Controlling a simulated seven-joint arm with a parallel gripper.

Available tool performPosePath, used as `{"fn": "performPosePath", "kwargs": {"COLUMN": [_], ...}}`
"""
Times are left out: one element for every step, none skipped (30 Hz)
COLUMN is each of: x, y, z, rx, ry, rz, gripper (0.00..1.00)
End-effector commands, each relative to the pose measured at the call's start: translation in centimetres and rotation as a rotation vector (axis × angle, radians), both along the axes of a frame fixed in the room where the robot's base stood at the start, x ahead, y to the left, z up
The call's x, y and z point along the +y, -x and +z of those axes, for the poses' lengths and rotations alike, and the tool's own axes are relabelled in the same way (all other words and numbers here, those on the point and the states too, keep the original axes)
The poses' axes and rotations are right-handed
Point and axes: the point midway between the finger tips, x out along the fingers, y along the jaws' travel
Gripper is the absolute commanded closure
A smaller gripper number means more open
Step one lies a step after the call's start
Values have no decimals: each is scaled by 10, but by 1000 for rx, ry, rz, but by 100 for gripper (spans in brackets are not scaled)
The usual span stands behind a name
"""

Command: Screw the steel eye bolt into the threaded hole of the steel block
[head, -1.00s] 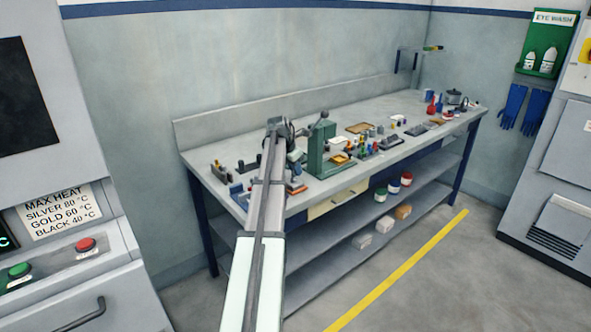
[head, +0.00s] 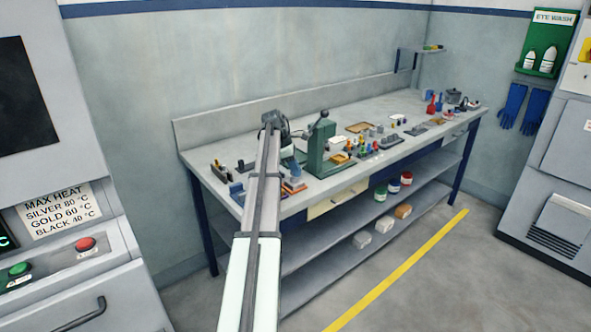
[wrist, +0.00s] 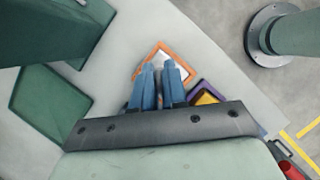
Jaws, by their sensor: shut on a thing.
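My gripper (wrist: 162,82) points down over the bench in the wrist view, its blue fingers closed on a narrow grey metal piece (wrist: 158,76). This looks like the steel eye bolt, mostly hidden between the fingers. An orange-rimmed tray (wrist: 181,60) with a pale inside lies beyond the fingertips. I cannot make out the steel block or its threaded hole; the fingers cover part of the tray.
A tall green press (head: 318,148) stands on the bench (head: 225,150) right of my arm; its green body (wrist: 45,30) fills the wrist view's upper left. A purple tray (wrist: 222,94) with something yellow lies right of the fingers. Several small items crowd the bench's right half.

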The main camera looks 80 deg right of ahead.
Motion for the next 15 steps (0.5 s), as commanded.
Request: {"fn": "performPosePath", "kwargs": {"x": [1, 1, 1, 1, 1, 1, 1, 1, 1, 0, 0, 0, 0, 0, 1], "y": [0, 0, 0, 0, 0, 0, 0, -1, -1, -1, -1, -1, -2, -2, -2], "z": [-1, -1, -1, -1, -1, -1, -2, -1, -2, -2, -2, -2, -2, -2, -2], "rx": [-2, -2, -2, -2, -2, -2, -3, -3, -3, -3, -3, -3, -4, -4, -4], "ry": [-2, -2, -3, -3, -3, -3, -3, -4, -5, -5, -4, -6, -5, -5, -6], "rz": [0, 0, 1, 1, 1, -1, -8, -20, -43, -68, -97, -140, -173, -206, -249], "gripper": [100, 100, 100, 100, 100, 100, 100, 100, 100, 100, 100, 100, 100, 100, 100]}}
